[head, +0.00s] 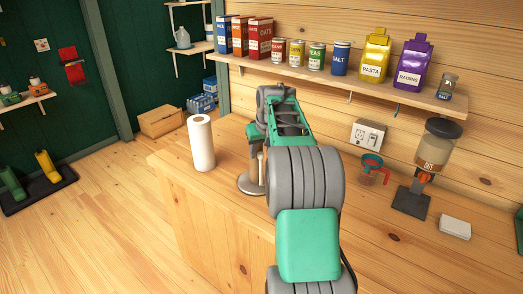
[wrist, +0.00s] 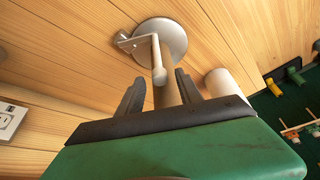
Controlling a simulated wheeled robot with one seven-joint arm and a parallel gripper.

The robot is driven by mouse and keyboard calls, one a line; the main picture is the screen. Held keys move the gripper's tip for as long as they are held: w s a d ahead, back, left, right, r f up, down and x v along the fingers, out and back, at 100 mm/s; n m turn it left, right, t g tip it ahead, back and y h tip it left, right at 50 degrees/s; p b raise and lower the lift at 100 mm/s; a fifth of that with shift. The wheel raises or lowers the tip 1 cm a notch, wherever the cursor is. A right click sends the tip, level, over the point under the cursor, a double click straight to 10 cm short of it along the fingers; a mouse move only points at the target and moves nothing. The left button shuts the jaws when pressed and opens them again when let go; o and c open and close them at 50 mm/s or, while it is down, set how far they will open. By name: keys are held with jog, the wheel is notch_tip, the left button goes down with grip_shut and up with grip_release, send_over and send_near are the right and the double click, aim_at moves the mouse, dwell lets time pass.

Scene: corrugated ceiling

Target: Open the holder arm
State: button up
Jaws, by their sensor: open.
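The holder is a grey-white stand with a round base (wrist: 172,33), a central post (wrist: 167,95) and a thin side arm (wrist: 158,62) with a rounded end, seen from above in the wrist view. The arm stands close beside the post, joined near the base by a small bracket (wrist: 130,41). In the head view, the base (head: 246,187) rests on the wooden counter, and my arm hides much of the holder. My gripper (wrist: 158,84) is open, its dark fingers on either side of the post and arm. I cannot tell whether they touch.
A white paper roll (head: 201,143) stands on the counter (head: 190,188) just left of the holder. A shelf (head: 330,77) with boxes, cans and bags runs along the wall above.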

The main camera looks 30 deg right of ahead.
jog(key=shift+c, duration=0.5)
grip_shut()
dwell(0.8)
